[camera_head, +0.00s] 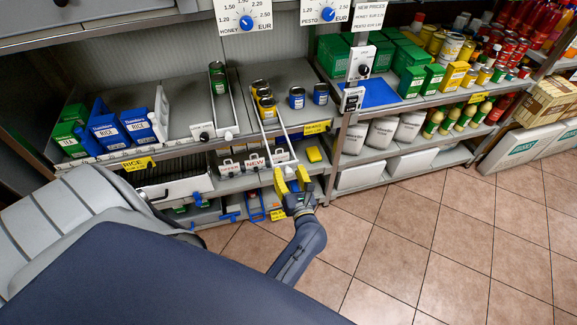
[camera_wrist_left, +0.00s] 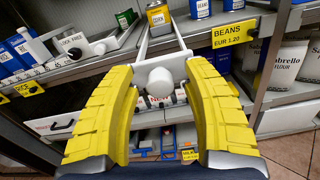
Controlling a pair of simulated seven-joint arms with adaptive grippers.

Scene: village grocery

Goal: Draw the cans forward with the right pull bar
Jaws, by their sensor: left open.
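The right pull bar (camera_wrist_left: 160,82) is a white plate with a round knob, on two thin rods that run back onto the shelf. In the head view its rod (camera_head: 286,135) slants forward past the shelf edge. My right gripper is not in view.
The left pull bar (camera_head: 203,131) sits at the shelf front with green cans (camera_head: 217,78) far back. Two blue cans (camera_head: 297,97) stand to the right. Rice boxes (camera_head: 107,130) are at the left. The tiled floor is clear.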

